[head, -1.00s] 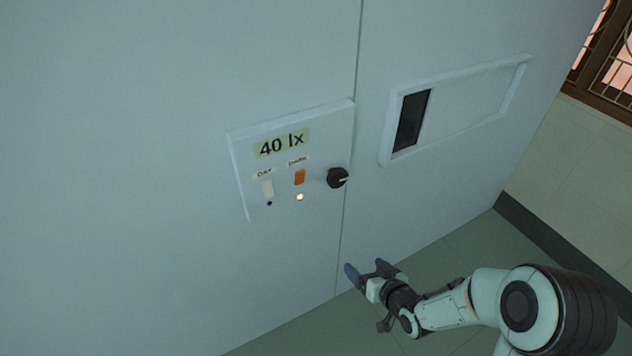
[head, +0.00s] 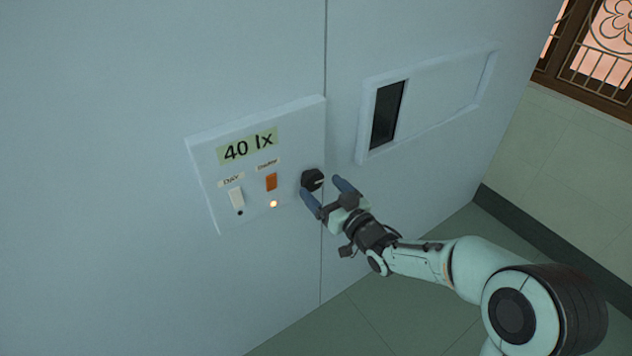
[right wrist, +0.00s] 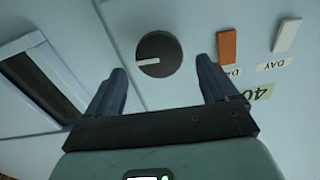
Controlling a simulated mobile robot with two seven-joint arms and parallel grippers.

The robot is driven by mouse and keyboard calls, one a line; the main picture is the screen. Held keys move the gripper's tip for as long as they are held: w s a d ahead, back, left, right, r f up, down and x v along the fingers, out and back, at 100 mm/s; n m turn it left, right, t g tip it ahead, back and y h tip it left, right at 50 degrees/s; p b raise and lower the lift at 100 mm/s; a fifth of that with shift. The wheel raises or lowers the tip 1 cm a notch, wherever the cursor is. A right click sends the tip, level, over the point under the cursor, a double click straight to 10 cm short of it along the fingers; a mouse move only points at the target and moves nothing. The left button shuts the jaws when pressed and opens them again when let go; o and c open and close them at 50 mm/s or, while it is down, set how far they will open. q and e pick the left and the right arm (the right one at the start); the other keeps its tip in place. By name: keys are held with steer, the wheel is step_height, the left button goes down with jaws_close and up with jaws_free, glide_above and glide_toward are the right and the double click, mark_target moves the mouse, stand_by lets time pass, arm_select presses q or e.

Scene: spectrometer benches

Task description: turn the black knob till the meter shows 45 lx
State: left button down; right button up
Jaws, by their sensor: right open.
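The black knob (head: 312,180) with a white pointer mark sits at the right edge of a white wall panel (head: 206,150). The meter (head: 248,146) at the panel's top reads 40 lx. My right gripper (head: 327,188) is open just in front of the knob in the head view, its fingers towards either side of it. In the right wrist view, the knob (right wrist: 159,54) shows whole between and beyond the two fingertips (right wrist: 161,66), with no visible contact. My left gripper is not in view.
Left of the knob are a white switch (head: 236,197) labelled DAY with a dark lamp, and an orange switch (head: 271,182) with a lit lamp (head: 273,204). A framed recess with a dark opening (head: 387,115) is to the right. A barred window (head: 600,45) is at far right.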

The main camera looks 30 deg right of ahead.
mark_target(315, 181)
steer(key=shift+w+a, duration=0.15)
steer(key=shift+w, duration=1.65)
steer(key=c, duration=1)
steer(key=n+b, duration=0.2)
steer(key=shift+b, duration=0.4)
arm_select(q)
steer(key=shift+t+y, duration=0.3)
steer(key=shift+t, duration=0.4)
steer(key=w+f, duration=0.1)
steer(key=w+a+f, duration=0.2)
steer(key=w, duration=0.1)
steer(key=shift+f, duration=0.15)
arm_select(e)
steer(key=o, duration=1)
